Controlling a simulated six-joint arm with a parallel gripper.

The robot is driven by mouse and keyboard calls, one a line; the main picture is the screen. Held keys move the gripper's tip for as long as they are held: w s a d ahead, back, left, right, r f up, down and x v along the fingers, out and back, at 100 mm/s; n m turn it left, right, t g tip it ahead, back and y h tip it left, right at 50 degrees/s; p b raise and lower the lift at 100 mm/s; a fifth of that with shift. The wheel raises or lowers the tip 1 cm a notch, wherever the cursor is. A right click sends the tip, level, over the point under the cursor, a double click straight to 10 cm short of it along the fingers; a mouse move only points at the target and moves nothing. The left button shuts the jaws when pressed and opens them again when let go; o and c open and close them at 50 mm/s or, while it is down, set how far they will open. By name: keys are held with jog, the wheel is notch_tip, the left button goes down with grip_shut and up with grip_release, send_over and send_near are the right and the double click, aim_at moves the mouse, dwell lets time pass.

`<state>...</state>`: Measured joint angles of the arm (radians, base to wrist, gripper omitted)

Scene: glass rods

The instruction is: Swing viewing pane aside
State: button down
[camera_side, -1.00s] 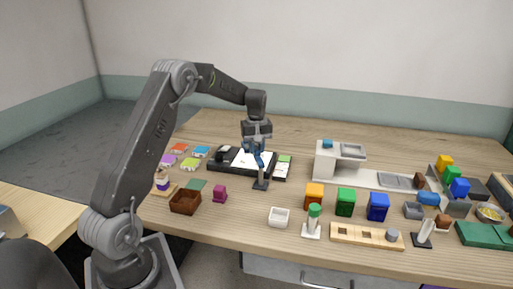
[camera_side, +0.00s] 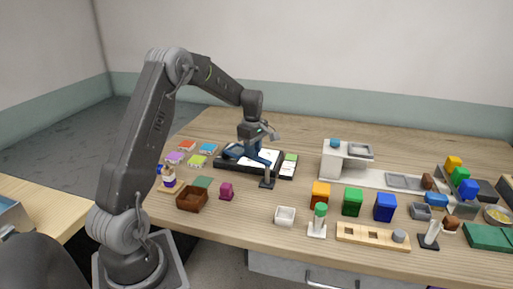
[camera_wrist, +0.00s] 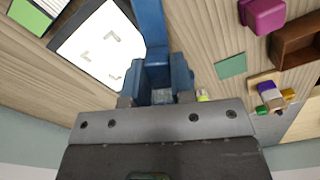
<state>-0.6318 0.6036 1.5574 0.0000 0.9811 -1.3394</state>
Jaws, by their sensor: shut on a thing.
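My gripper (camera_side: 257,147) is low over the black tray (camera_side: 222,161) with the white panel, tilted to one side. In the wrist view my gripper (camera_wrist: 160,92) is shut on a blue bar (camera_wrist: 150,22), which I take to be part of the viewing pane. The bar extends away from the jaws, along the edge of the white panel (camera_wrist: 98,45) with corner marks. I cannot make out a clear pane surface. My wrist and the blue parts hide some of the panel in the side view.
A dark upright stand (camera_side: 267,178) is close in front of the tray. A brown box (camera_side: 191,200), a magenta block (camera_side: 227,191) and several coloured tiles lie to the left. Coloured blocks, a wooden holder (camera_side: 372,236) and a grey-white station (camera_side: 332,160) occupy the right.

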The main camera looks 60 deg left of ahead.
jog(key=shift+s+d+n, duration=0.3)
jog(key=shift+s+n, duration=0.15)
jog(key=shift+n, duration=0.55)
jog(key=shift+s+d+n, duration=0.3)
jog(key=shift+s+n, duration=0.15)
jog(key=shift+n, duration=0.55)
jog(key=c, duration=1)
grip_release()
jog(key=shift+o, duration=0.2)
notch_tip(320, 180, up, 14)
jog(key=shift+d, duration=0.1)
